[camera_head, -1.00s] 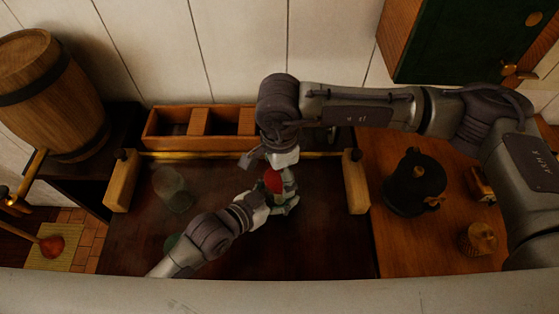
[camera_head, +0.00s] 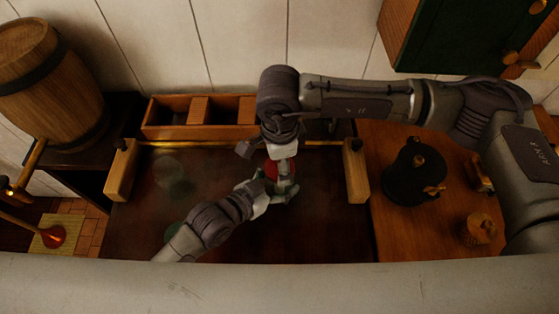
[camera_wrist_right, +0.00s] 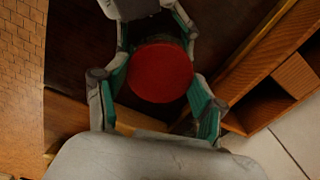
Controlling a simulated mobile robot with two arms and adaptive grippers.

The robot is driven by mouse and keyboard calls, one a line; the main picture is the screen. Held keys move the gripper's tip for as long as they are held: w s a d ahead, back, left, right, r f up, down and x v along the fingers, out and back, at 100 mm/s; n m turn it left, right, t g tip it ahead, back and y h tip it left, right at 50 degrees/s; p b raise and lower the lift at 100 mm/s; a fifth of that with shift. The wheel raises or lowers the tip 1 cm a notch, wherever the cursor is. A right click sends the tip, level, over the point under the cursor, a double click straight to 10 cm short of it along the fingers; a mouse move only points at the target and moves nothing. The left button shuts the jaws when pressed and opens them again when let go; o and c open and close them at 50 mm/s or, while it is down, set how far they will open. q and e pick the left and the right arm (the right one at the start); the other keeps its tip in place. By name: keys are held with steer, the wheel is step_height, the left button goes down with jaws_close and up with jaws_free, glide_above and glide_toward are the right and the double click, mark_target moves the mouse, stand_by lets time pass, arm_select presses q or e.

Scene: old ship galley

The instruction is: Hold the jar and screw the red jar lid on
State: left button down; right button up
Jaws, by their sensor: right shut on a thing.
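The red jar lid (camera_head: 284,169) is in the middle of the dark worktop, directly under my right gripper. In the right wrist view the lid (camera_wrist_right: 160,72) is a round red disc seen from above, between the teal pads of my right gripper (camera_wrist_right: 160,98), which is shut on it. My left gripper (camera_head: 272,187) reaches in from the lower left, its fingers beside and below the lid. The jar is almost wholly hidden by the lid and fingers. Whether my left fingers press on the jar cannot be made out.
A wooden compartment box (camera_head: 199,130) stands at the back behind a brass rail (camera_head: 215,144). Faint clear glassware (camera_head: 172,175) is on the left of the worktop. A black kettle (camera_head: 413,178) and a small wooden pot (camera_head: 478,229) stand on the right counter. A barrel (camera_head: 50,85) is far left.

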steer(key=o, duration=1.4)
steer(key=shift+c, duration=0.2)
arm_select(q)
jaws_free()
arm_select(e)
step_height(320, 180, up, 12)
arm_select(q)
steer(key=v, duration=1.2)
